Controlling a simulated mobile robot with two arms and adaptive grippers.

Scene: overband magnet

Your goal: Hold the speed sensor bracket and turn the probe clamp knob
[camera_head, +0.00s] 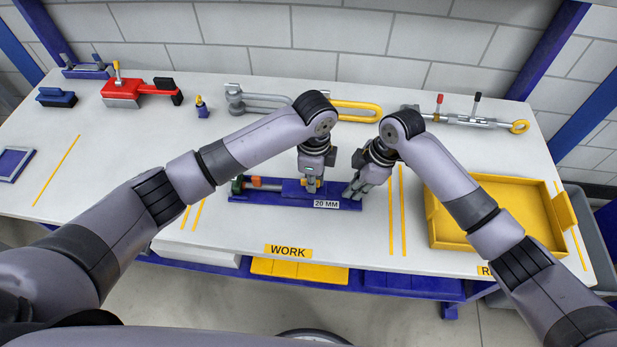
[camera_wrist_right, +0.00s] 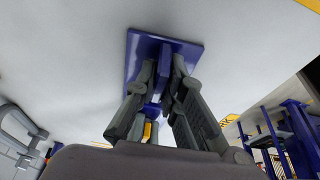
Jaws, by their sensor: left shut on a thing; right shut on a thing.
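The blue speed sensor bracket (camera_head: 275,198) lies on the work table, with a "20 MM" label on its front edge. A rod with an orange part (camera_head: 256,182) runs along its left half. My left gripper (camera_head: 311,186) points down over the bracket's middle and is shut on the small yellow-orange probe clamp knob, mostly hidden by the fingers. My right gripper (camera_head: 352,192) is at the bracket's right end. In the right wrist view its fingers are shut on an upright blue fin (camera_wrist_right: 163,68) rising from the bracket's base plate (camera_wrist_right: 187,47).
A yellow tray (camera_head: 435,236) stands at the right. Along the back lie a red tool (camera_head: 140,88), a grey-and-yellow clamp (camera_head: 355,106) and a rod with handles (camera_head: 465,121). A blue block (camera_head: 57,98) is at the far left. The table left of the bracket is mostly clear.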

